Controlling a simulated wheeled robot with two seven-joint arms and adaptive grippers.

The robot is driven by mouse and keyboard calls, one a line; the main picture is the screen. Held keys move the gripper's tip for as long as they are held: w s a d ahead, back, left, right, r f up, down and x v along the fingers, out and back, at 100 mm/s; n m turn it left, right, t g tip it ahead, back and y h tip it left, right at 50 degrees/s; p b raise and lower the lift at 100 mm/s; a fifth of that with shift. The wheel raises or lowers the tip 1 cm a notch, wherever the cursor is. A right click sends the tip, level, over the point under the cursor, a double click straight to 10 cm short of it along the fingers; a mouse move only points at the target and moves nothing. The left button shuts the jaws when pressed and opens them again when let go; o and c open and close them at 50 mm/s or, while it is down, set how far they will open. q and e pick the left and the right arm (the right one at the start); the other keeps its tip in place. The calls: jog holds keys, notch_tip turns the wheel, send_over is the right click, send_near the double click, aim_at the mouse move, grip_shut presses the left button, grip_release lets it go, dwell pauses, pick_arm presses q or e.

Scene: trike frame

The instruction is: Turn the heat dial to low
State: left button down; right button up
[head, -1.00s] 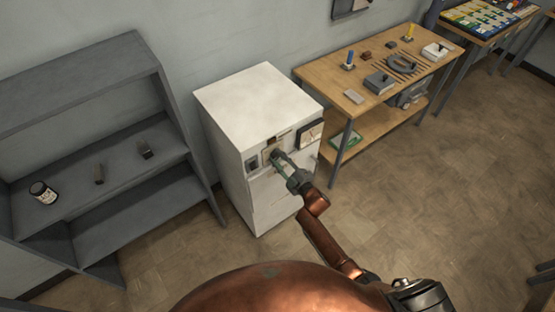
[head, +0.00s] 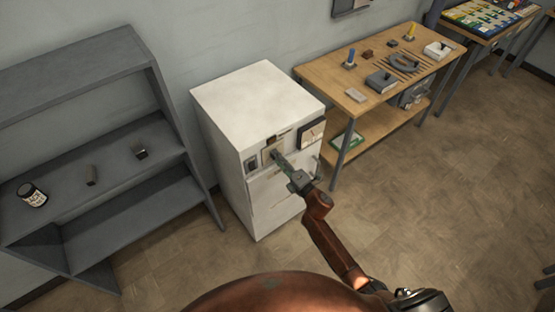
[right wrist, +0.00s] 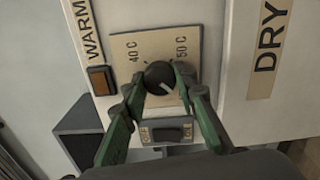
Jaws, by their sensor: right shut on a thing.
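The heat dial (right wrist: 160,77) is a round black knob with a white pointer line, on a beige plate (right wrist: 128,45) marked 40 C and 50 C. In the right wrist view its pointer slants to the lower right, away from both marks. My right gripper (right wrist: 161,82) has a green finger on each side of the dial and is shut on it. In the head view the right gripper (head: 276,156) reaches the front of the white cabinet (head: 258,92) and hides the dial. My left gripper is not in view.
An amber lamp (right wrist: 100,79) sits under the WARM label, and a black switch (right wrist: 167,133) is just below the dial. A DRY label (right wrist: 270,52) is at right. A grey shelf (head: 90,150) stands left of the cabinet, and a wooden workbench (head: 340,85) stands right.

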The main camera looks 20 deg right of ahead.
jog(key=shift+f+n, duration=0.15)
jog(key=shift+n, duration=0.15)
jog(key=o, duration=1.1)
jog(key=shift+o, duration=0.2)
jog(key=v, duration=1.2)
